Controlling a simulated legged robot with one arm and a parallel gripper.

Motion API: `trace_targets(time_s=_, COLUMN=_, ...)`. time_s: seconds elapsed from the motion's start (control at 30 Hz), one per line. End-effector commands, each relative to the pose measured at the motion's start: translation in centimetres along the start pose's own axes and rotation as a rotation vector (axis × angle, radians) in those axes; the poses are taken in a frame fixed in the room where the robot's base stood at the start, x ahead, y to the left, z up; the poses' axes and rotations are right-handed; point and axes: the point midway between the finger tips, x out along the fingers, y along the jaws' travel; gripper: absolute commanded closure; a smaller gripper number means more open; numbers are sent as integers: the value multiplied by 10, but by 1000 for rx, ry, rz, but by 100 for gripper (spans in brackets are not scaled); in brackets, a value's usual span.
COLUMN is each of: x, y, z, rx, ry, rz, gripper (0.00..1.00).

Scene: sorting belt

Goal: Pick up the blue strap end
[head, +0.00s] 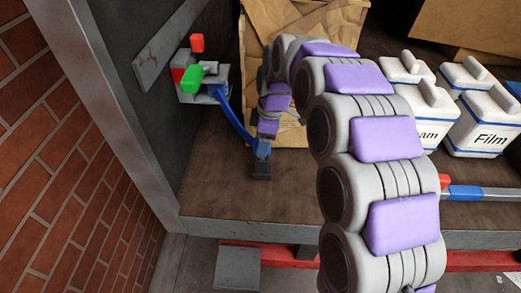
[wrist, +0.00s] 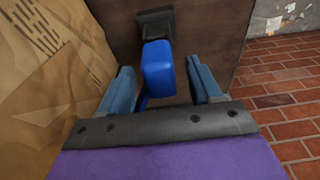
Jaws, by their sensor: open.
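A gap shows at the right finger; contact at the left finger is unclear. The dark block (wrist: 155,22) is just beyond the strap end.
A crumpled cardboard piece (head: 300,22) stands behind my arm and fills the left of the wrist view (wrist: 45,90). White containers (head: 480,120), one marked "Film", stand at right. The bracket carries red and green parts.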

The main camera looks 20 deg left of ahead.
Motion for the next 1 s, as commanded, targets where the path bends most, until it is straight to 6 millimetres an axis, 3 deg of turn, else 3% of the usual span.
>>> trace_targets(time_s=0.2, x=34, y=1, z=-4, rx=-1, ry=-2, rz=-2, gripper=36)
trace_targets(time_s=0.47, x=36, y=2, z=-6, rx=-1, ry=-3, rz=-1, gripper=37)
trace_targets(time_s=1.0, x=35, y=1, z=-4, rx=-1, ry=-2, rz=0, gripper=89)
